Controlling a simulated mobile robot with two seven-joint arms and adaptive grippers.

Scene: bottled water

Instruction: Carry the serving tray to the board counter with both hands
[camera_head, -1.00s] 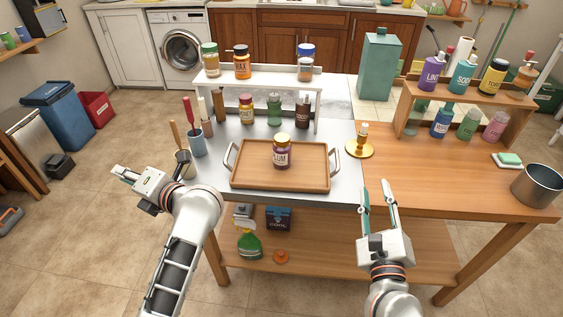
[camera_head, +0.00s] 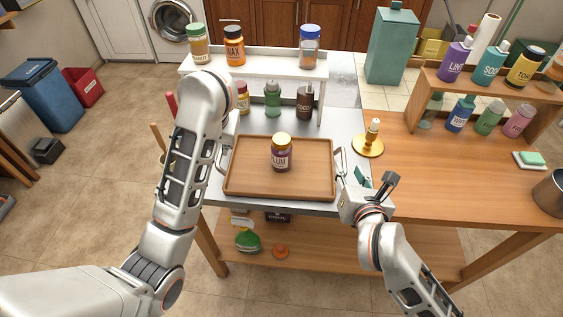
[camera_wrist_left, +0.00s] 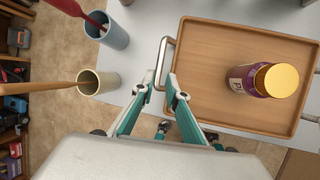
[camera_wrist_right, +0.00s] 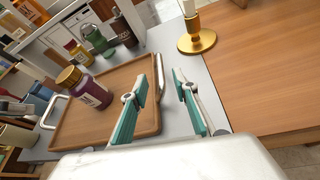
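The wooden serving tray (camera_head: 250,180) lies on the grey metal counter top (camera_head: 345,125), with a purple gold-lidded jar (camera_head: 281,152) standing on it. The wooden board counter (camera_head: 440,180) adjoins on the right. My left gripper is hidden behind its arm in the head view. In the left wrist view my left gripper (camera_wrist_left: 161,80) is open, its fingertips at the tray's left handle (camera_wrist_left: 163,58). My right gripper (camera_wrist_right: 168,66) is open at the tray's right handle (camera_wrist_right: 159,82); I cannot tell whether the handle lies between its fingers.
A white shelf (camera_head: 260,65) with bottles stands behind the tray. A gold candle holder (camera_head: 368,147) is close to the right handle. Cups (camera_wrist_left: 98,82) with utensils stand left of the tray. A bottle rack (camera_head: 490,95), soap dish (camera_head: 529,160) and pot (camera_head: 550,192) flank clear board space.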

